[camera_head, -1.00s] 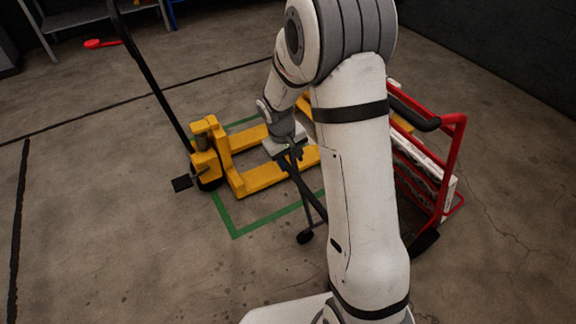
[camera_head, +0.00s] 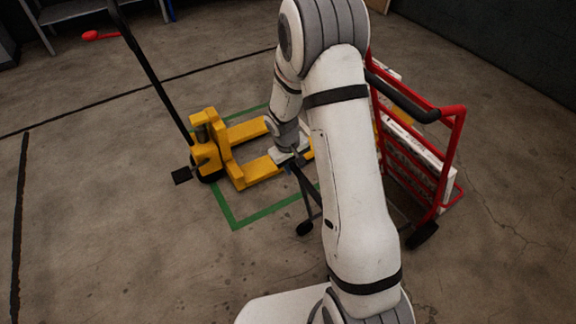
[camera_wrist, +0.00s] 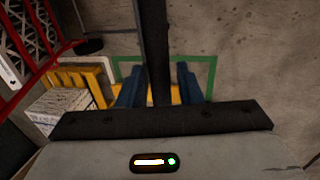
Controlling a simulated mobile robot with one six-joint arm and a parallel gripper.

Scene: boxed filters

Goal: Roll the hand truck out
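The hand truck has a red tube frame (camera_head: 455,160) and a black curved handle (camera_head: 402,96). It stands at the right in the head view, carrying white boxes (camera_head: 437,178). A dark bar (camera_head: 310,198) with a small wheel (camera_head: 305,228) reaches left from behind my arm. It seems to belong to the hand truck, but my arm hides the join. My gripper (camera_head: 297,160) is at this bar's upper end. In the wrist view, the bar (camera_wrist: 154,45) runs between my gripper's blue fingers (camera_wrist: 158,88), which stand apart with a gap visible beside the bar.
A yellow pallet jack (camera_head: 232,160) with a tall black handle stands just beyond my gripper, partly inside a green floor outline (camera_head: 262,214). A shelf (camera_head: 70,14) and a red object (camera_head: 100,35) are at the back left. The floor at the left and front right is clear.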

